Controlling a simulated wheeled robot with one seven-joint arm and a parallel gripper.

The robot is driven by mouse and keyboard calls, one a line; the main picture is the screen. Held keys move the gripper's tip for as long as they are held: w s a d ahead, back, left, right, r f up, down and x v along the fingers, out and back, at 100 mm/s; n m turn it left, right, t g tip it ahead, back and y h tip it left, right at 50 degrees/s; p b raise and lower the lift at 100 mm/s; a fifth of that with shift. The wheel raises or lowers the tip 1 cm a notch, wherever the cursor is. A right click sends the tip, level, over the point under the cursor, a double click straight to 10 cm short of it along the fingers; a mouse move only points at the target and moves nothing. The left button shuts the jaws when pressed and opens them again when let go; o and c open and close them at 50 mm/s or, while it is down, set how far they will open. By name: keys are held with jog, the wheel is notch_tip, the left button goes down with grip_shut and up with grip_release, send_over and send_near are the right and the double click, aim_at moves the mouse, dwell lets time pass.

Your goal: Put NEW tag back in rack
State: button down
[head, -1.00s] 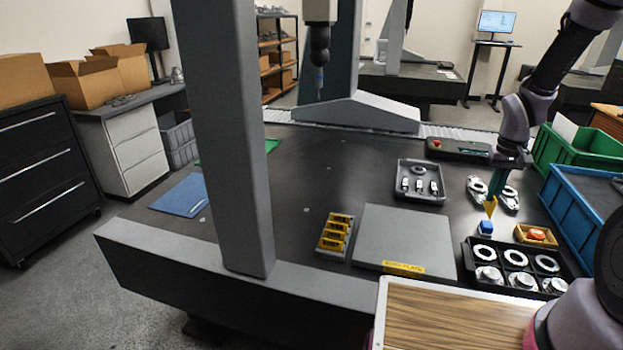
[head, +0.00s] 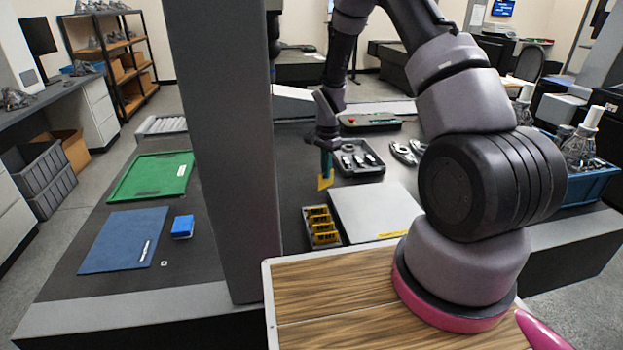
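My gripper (head: 327,163), with teal fingers, is shut on a yellow tag (head: 325,183). The tag hangs tilted below the fingertips, and its lettering is too small to read. The grey tag rack (head: 310,243) stands on the dark table to the left of the flat grey plate. It holds several yellow tags (head: 321,226) with dark lettering. My gripper and the held tag are above and behind the rack, apart from it. An empty slot cannot be made out at this size.
A grey tray (head: 373,171) with metal parts is close on the right behind the gripper. The grey plate (head: 375,208) lies right of the rack. A tall grey gantry column (head: 225,150) stands left.

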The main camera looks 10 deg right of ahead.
jog(key=w+a+f+m, duration=0.1)
jog(key=a+f+m, duration=0.2)
jog(key=f+m, duration=0.3)
jog(key=shift+w, duration=0.35)
jog(key=shift+a, duration=0.1)
jog(key=shift+f, duration=0.95)
jog(key=shift+f, duration=0.95)
dwell(1.2)
jog(key=shift+f, duration=0.35)
jog(key=shift+f, duration=0.35)
dwell(0.3)
jog(key=shift+f, duration=0.25)
